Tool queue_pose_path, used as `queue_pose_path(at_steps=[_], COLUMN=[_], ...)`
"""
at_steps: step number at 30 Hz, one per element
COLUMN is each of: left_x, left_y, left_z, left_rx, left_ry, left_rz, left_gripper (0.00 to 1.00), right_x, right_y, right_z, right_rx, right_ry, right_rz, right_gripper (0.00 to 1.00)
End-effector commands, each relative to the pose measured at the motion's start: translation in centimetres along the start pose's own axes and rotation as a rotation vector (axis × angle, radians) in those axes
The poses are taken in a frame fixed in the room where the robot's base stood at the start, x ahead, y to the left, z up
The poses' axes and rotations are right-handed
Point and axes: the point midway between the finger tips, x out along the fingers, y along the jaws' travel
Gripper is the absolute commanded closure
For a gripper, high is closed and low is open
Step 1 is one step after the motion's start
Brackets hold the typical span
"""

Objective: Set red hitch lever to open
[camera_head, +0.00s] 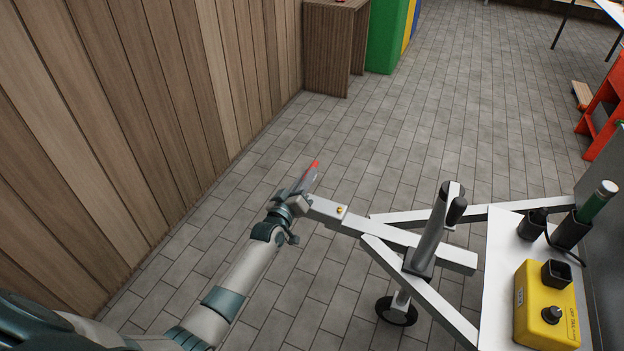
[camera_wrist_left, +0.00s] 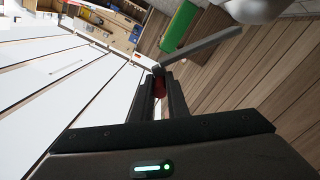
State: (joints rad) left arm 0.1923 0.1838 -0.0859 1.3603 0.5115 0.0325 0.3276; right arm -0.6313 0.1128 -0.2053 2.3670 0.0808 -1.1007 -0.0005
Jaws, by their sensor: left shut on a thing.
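The trailer's grey drawbar ends in a hitch coupler (camera_head: 325,211) in the middle of the head view. A small red part of the hitch lever (camera_head: 316,164) shows at the tip of my left gripper (camera_head: 304,182). In the left wrist view the red lever (camera_wrist_left: 159,87) lies between the two dark fingers of my left gripper (camera_wrist_left: 160,92). That gripper is shut on the lever. The fingers hide most of the lever, so I cannot tell its exact angle. My right gripper is not in view.
A jockey-wheel post (camera_head: 436,230) rises from the drawbar right of the coupler. A white trailer deck (camera_head: 496,290) carries a yellow box (camera_head: 545,305). A wood-panelled wall (camera_head: 150,110) stands on the left. The tiled floor (camera_head: 400,140) beyond the drawbar is clear.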

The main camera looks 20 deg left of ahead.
Motion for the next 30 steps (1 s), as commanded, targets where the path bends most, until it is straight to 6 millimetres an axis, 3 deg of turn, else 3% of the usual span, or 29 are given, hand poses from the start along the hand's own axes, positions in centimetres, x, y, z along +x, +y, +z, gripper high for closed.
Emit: queue_pose_path(at_steps=[17, 18, 30], left_x=[0.01, 0.01, -0.22], left_y=[-0.40, -0.40, -0.34], left_z=[-0.64, -0.64, -0.51], left_rx=[0.004, 0.004, 0.003], left_ry=[0.001, 0.001, 0.000], left_rz=[-0.001, -0.001, -0.001], left_gripper=[1.00, 0.78, 0.78], right_x=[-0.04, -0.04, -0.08], right_y=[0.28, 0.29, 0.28], right_z=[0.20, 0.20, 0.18], right_rx=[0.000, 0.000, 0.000], right_ry=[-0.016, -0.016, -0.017], right_rz=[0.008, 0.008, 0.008], right_gripper=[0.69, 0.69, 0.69])
